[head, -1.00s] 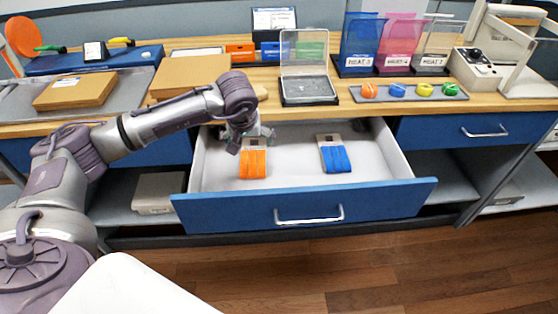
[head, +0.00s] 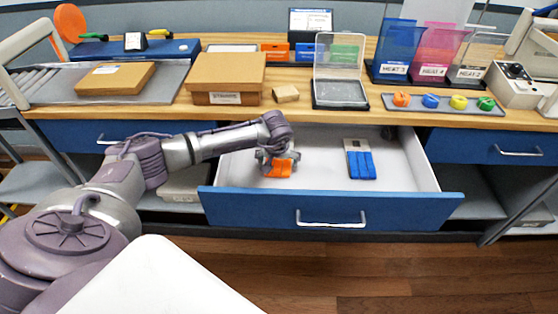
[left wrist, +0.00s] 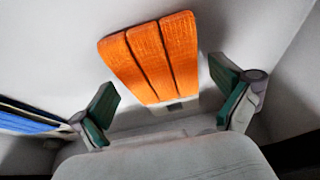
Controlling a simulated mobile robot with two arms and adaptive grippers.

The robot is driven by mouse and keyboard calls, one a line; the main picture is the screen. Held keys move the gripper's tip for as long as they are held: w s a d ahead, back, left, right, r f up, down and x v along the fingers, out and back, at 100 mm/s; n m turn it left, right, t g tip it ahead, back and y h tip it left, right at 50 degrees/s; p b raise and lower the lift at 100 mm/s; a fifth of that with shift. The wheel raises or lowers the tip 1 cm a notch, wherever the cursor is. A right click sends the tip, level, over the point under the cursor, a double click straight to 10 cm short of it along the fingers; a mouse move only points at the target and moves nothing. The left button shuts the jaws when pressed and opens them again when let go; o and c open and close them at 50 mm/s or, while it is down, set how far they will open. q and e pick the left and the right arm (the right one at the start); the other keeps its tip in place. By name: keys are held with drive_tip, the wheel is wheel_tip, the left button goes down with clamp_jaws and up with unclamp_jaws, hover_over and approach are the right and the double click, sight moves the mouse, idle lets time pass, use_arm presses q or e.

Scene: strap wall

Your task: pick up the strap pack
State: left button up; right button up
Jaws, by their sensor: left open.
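An orange strap pack (head: 281,168) lies in the open drawer (head: 318,143), near its left side; it also shows in the left wrist view (left wrist: 153,58). A blue strap pack (head: 361,164) lies to its right in the drawer, and its edge shows in the left wrist view (left wrist: 28,117). My left gripper (head: 279,160) is over the orange pack and partly hides it. In the left wrist view the left gripper (left wrist: 168,106) is open, with a green-padded finger on each side of the orange pack's near end and gaps between. My right gripper is not in view.
The drawer front (head: 330,211) and side walls surround the packs. On the counter above stand a cardboard box (head: 225,80), a small wooden block (head: 286,93), an open case (head: 341,92) and a tray of coloured rolls (head: 444,111). The drawer's middle floor is clear.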

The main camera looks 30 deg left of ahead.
use_arm(q)
drive_tip(key=shift+w+f, duration=0.1)
drive_tip(key=shift+f, duration=0.1)
drive_tip(key=c, duration=0.9)
drive_tip(key=shift+r, duration=0.1)
